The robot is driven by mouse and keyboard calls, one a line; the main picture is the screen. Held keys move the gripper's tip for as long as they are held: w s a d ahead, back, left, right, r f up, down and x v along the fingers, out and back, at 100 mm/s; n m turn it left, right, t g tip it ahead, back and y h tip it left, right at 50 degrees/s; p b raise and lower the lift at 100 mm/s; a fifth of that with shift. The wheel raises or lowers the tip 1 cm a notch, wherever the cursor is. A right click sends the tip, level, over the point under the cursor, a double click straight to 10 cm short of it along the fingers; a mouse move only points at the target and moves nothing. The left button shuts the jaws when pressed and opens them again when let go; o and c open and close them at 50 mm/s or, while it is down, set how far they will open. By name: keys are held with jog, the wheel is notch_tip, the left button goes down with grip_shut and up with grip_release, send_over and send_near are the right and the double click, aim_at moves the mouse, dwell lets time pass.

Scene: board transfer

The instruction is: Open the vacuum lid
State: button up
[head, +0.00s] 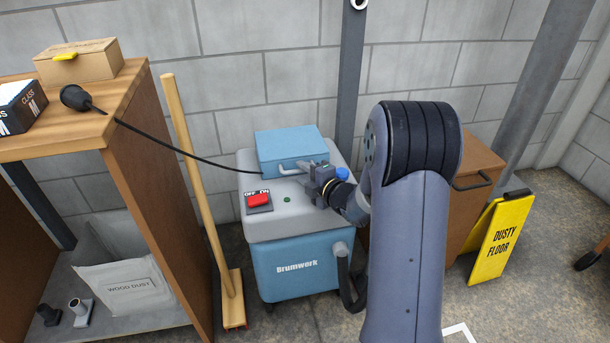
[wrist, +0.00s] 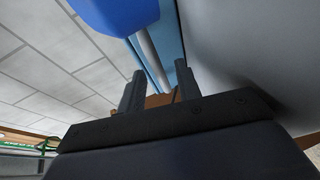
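The vacuum (head: 300,268), marked Brumwerk, has a blue body and a grey top. Its blue lid (head: 287,143) sits flat and shut on the grey top, with a pale bar handle on its front (head: 286,171). My gripper (head: 305,172) is at the right end of this handle. In the wrist view my gripper's two dark fingers (wrist: 160,68) stand apart, with a pale bar (wrist: 152,58) and the blue lid face (wrist: 148,68) beyond them. I cannot tell whether the fingers touch the bar.
A red switch (head: 258,200) is on the vacuum's front left. A broom (head: 195,170) leans left of it, beside a wooden bench (head: 150,190). A black cable (head: 180,150) runs from bench to vacuum. A brown cabinet (head: 475,165) and yellow sign (head: 500,240) stand right.

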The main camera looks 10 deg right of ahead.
grip_shut()
dwell(0.3)
dwell(0.3)
